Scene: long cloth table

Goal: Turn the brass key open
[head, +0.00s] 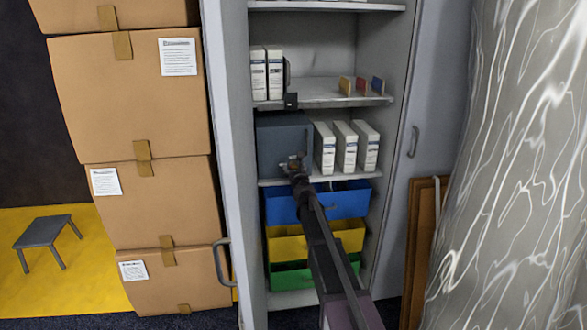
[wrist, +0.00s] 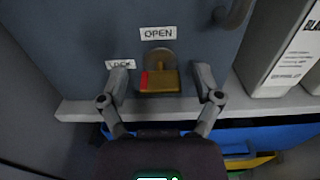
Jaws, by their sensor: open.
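The brass key (wrist: 165,81) sits in a round lock plate (wrist: 160,57) on the front of a blue-grey box (wrist: 80,30). Its bar lies about level in the wrist view, with a red mark at its left end. An OPEN label (wrist: 158,33) is above it. A LOCK label (wrist: 118,64) is to its upper left, partly covered by a finger. My gripper (wrist: 161,74) is open, one finger on each side of the key, with visible gaps. In the head view my gripper (head: 296,166) is at the box (head: 281,132) and mostly hides the key.
The box stands on a cabinet shelf beside white binders (head: 346,146). Blue (head: 345,200), yellow (head: 287,248) and green (head: 290,277) bins are below. Cardboard boxes (head: 130,95) stack at left. A patterned grey column (head: 510,170) stands at right.

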